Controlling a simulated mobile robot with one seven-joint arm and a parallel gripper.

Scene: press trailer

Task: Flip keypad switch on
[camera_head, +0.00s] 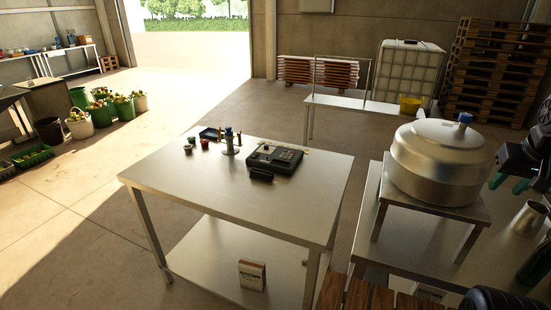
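A dark keypad-like device (275,158) lies on the steel table (220,213), right of the table's middle and toward its far side. Dark parts that look like my arm (541,143) show at the right edge, well apart from the device. Dark green pieces hang there, and I cannot tell whether they are my gripper's fingers. Nothing of mine touches the device.
A big steel vessel (440,160) stands on a stand at right. The table's near half is bare.

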